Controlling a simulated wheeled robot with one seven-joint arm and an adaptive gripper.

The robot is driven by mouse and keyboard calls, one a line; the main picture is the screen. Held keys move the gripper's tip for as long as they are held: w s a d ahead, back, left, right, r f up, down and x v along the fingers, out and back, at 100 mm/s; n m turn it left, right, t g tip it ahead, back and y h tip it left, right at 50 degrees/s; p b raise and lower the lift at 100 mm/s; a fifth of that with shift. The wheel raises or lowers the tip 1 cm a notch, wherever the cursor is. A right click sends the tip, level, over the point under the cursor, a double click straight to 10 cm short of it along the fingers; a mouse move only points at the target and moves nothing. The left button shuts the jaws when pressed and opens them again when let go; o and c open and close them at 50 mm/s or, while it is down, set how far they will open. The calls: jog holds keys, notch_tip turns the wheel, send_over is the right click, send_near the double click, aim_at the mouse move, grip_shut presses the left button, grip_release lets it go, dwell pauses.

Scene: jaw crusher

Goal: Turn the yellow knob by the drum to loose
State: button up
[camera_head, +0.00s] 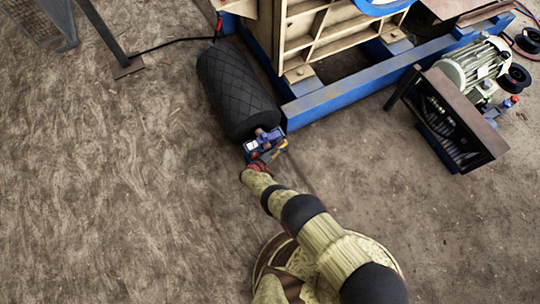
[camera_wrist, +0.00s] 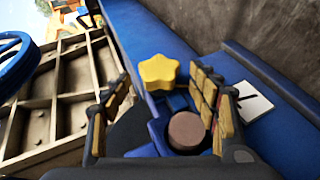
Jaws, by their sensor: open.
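The yellow knob (camera_wrist: 158,72) is star-shaped and sits on a blue bracket in the wrist view. It shows ahead of my gripper (camera_wrist: 161,92), between the two tip directions and nearer the upper middle. My gripper is open, its padded fingers apart on either side, with nothing held. A round brownish shaft end (camera_wrist: 186,131) lies below the knob, between the fingers. In the head view the black drum (camera_head: 238,92) lies beside the blue frame, and my gripper (camera_head: 267,146) is at its near end. I cannot clearly make out the knob there.
A white label with a dark mark (camera_wrist: 254,104) is on the blue surface right of the knob. The blue beam (camera_head: 350,92) and beige ribbed crusher body (camera_head: 325,32) stand beside the drum. A motor (camera_head: 472,62) is at right. Ground left of the drum is clear.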

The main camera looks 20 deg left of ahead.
jog(key=v, duration=1)
dwell(0.4)
